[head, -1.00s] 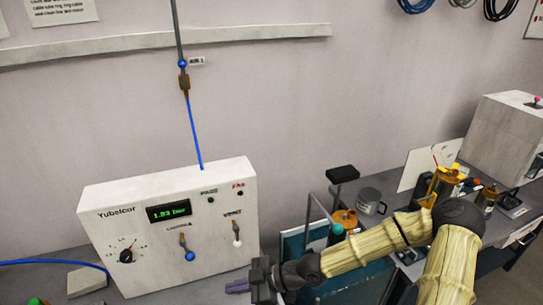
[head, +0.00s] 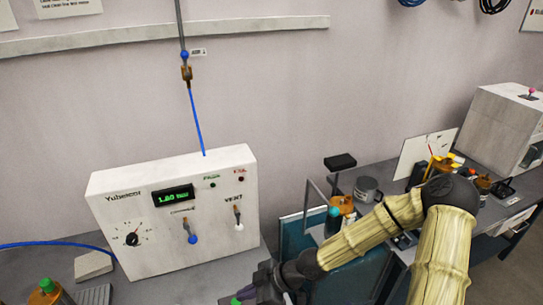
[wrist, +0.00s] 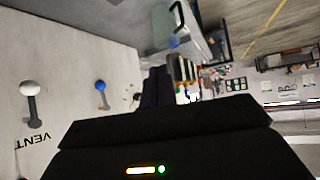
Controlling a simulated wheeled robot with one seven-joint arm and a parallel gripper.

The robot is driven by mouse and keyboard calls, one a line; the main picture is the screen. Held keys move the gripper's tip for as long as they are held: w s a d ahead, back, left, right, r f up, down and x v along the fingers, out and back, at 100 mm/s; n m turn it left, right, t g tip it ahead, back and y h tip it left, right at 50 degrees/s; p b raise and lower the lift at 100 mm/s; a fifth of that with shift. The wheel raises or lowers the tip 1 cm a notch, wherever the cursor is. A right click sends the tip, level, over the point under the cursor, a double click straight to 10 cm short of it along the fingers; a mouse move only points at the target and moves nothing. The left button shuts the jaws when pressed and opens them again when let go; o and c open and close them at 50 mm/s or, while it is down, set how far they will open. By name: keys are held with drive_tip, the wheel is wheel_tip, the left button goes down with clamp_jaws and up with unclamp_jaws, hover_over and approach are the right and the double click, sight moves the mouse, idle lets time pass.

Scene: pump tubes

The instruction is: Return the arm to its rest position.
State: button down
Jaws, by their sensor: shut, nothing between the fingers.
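My arm reaches in from the right in the head view, bent at its dark elbow. My gripper (head: 242,295) is at the bottom edge of the head view, partly cut off, in front of the white tester box (head: 165,245) and below its right side. In the wrist view my gripper's dark fingers (wrist: 156,87) are together with nothing between them. The box's blue-tipped lever (head: 192,238) and white-tipped VENT lever (head: 238,212) stand to the left in the wrist view, clear of the fingers.
A blue tube (head: 196,125) runs from the box up to a wall fitting. A grey mug (head: 366,189) and orange-topped parts stand on the bench to the right, behind my forearm. A green-capped orange item (head: 47,287) is at the lower left. A grey block (head: 94,264) lies beside the box.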

drive_tip(key=s+d+m+h, duration=0.1)
drive_tip(key=d+m+h, duration=0.6)
drive_tip(key=d, duration=0.6)
drive_tip(key=s+d+r+m+t+h, duration=0.2)
drive_tip(key=s+d+r+m+h, duration=0.1)
drive_tip(key=d+r+m, duration=0.5)
wheel_tip(320, 180, up, 4)
drive_tip(key=m, duration=0.3)
drive_tip(key=shift+s+d, duration=0.3)
